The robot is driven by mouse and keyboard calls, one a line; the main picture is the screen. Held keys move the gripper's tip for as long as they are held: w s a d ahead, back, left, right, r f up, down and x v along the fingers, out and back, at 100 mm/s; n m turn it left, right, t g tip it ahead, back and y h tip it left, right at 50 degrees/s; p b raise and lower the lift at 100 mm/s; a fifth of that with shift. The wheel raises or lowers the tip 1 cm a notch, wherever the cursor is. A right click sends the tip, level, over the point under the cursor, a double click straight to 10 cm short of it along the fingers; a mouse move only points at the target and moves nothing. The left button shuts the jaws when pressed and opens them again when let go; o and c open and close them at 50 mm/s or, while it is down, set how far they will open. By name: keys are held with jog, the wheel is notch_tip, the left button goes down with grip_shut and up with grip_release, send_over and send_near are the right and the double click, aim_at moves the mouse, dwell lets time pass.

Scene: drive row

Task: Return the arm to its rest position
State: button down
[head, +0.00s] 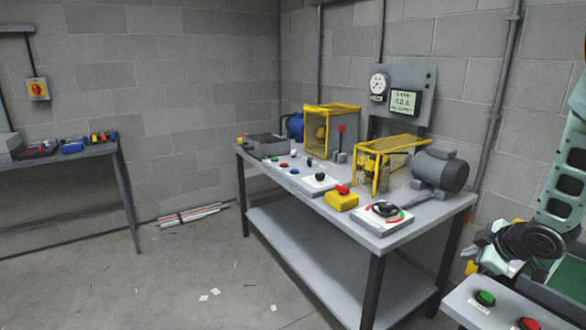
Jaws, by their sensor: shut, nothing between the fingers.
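My arm (562,185) comes down from the upper right edge, pale green with dark joints, and bends at a dark round joint. My gripper (489,258) is at its lower left end, low over the near right bench with the push buttons. It looks shut and empty, though its fingertips are small and partly hard to make out. It is apart from the long grey workbench (290,216), to the right of that bench's right end.
The near right bench carries a green button (485,298) and a red button (529,324). The long workbench holds a grey motor (440,170), yellow guards (330,130), a rotary dial (384,210) and a yellow-red stop box (341,199). Floor (190,270) at left is mostly clear.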

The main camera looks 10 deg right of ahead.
jog(key=s+a+r+m+g, duration=0.1)
jog(key=s+a+r+g, duration=0.15)
jog(key=a, duration=0.95)
jog(key=s+a+r+g, duration=0.15)
jog(key=a+r, duration=0.25)
jog(key=a, duration=0.8)
jog(key=s+a+r+g, duration=0.1)
jog(key=s+a+g, duration=0.1)
jog(key=s+a, duration=0.5)
jog(key=s+a+r+g, duration=0.2)
jog(key=s+a, duration=0.5)
jog(key=s, duration=0.8)
jog(key=shift+w+d+r, duration=0.1)
